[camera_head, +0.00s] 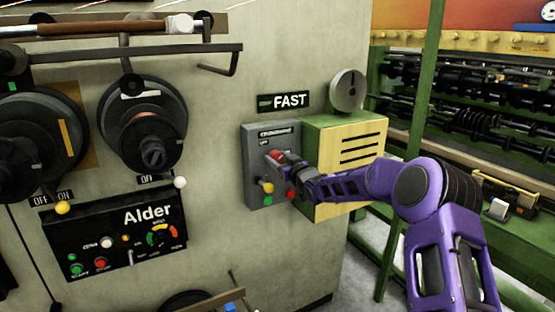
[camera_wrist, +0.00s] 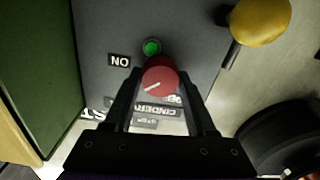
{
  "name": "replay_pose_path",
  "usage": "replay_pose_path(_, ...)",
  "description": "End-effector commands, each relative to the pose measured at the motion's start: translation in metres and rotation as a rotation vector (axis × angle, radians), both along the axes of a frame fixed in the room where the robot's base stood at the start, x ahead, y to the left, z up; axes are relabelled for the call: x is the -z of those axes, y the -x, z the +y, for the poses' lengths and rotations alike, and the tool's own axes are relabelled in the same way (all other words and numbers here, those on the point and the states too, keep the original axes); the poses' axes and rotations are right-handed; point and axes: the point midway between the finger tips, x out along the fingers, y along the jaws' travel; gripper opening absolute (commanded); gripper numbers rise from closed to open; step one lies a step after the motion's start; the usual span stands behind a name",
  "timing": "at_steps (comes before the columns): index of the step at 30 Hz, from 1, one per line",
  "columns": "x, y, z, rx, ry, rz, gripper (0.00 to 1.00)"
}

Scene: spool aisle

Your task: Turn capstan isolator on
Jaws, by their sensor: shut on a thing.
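A grey switch box (camera_head: 257,148) is mounted on the pale wall, with a red knob (camera_head: 275,156) on its front. In the wrist view the red knob (camera_wrist: 160,76) carries a white pointer line, slanted between lower left and upper right. My gripper (camera_head: 287,164) is at the knob; in the wrist view its fingers (camera_wrist: 160,88) are shut on the knob's two sides. An upside-down ON label (camera_wrist: 119,61) and a green light or button (camera_wrist: 152,47) are close by. An OFF label (camera_head: 264,143) shows in the head view. The box's nameplate is partly hidden and unclear.
A yellow-green box (camera_head: 345,155) with a grey disc (camera_head: 347,90) adjoins on the right. The Alder panel (camera_head: 115,238) and spools (camera_head: 142,130) are left. A green machine frame (camera_head: 428,100) is right.

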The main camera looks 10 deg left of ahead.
Motion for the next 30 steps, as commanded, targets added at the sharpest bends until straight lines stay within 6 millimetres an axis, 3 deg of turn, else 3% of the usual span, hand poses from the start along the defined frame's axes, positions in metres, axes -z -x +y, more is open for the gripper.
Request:
replay_pose_path(18, 0.0010, -0.0012, -0.0020, 0.000, -0.438, 0.297, 0.01)
replay_pose_path(30, 0.0014, -0.0014, -0.0020, 0.000, -0.562, 0.382, 0.01)
